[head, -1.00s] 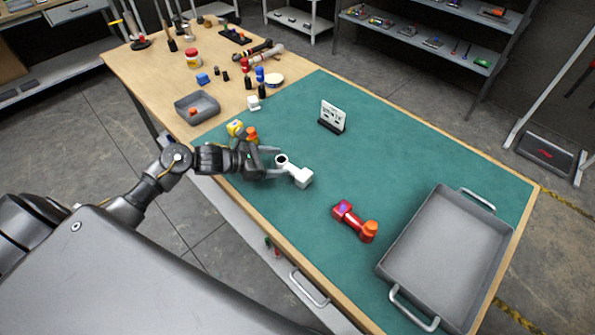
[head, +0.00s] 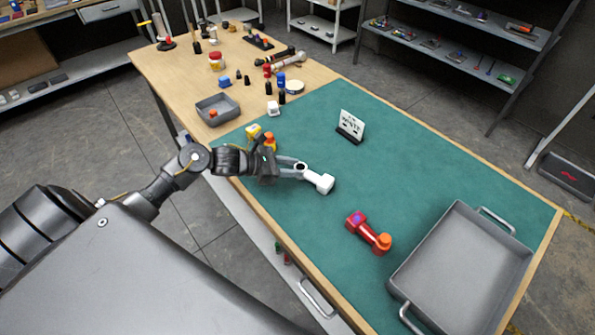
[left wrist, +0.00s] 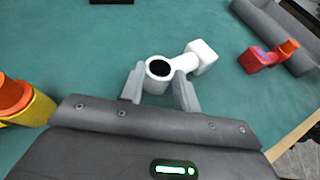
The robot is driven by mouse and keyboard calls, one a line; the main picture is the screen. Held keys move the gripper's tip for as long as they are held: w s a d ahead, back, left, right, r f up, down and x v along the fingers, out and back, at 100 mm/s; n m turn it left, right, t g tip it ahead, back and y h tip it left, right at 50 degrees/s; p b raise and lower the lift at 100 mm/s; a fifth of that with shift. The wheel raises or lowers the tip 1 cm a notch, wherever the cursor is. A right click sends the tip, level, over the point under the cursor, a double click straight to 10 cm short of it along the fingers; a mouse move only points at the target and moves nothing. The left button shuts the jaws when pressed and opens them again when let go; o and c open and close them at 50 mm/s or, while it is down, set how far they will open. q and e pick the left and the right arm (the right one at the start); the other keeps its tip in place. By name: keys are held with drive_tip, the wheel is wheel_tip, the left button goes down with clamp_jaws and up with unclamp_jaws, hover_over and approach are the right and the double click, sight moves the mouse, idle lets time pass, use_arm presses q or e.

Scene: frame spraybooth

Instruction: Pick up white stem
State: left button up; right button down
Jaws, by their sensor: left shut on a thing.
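The white stem (head: 320,182) lies on the green mat (head: 390,160), in front of my left gripper. It has a round ring end with a dark hole and a blocky far end. My left gripper (head: 296,171) is shut on the ring end, one finger on each side. In the left wrist view the white stem (left wrist: 197,56) points away to the upper right, between the fingertips (left wrist: 158,82). Whether it is lifted off the mat cannot be told. My right gripper is in none of the views.
A red and orange piece (head: 367,232) lies right of the stem. A grey tray (head: 462,262) with handles stands at the right. A yellow and orange piece (head: 268,141) is close behind my left gripper. A small sign (head: 351,126) stands farther back. Mat between is clear.

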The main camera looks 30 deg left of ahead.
use_arm(q)
drive_tip(key=shift+r, duration=0.3)
wheel_tip(320, 180, up, 2)
drive_tip(key=shift+s+a+r+b, duration=0.1)
drive_tip(key=shift+r+b, duration=0.05)
drive_tip(key=shift+b, duration=0.85)
drive_tip(key=r+b+v, duration=0.1)
drive_tip(key=b+v, duration=0.1)
drive_tip(key=v, duration=0.6)
drive_tip(key=w+r+b+v, duration=0.1)
drive_tip(key=r+b+v, duration=0.1)
drive_tip(key=v, duration=0.6)
drive_tip(key=shift+r+b, duration=0.25)
drive_tip(key=shift+b, duration=0.05)
drive_tip(key=shift+d+f, duration=0.1)
drive_tip(key=shift+d, duration=0.2)
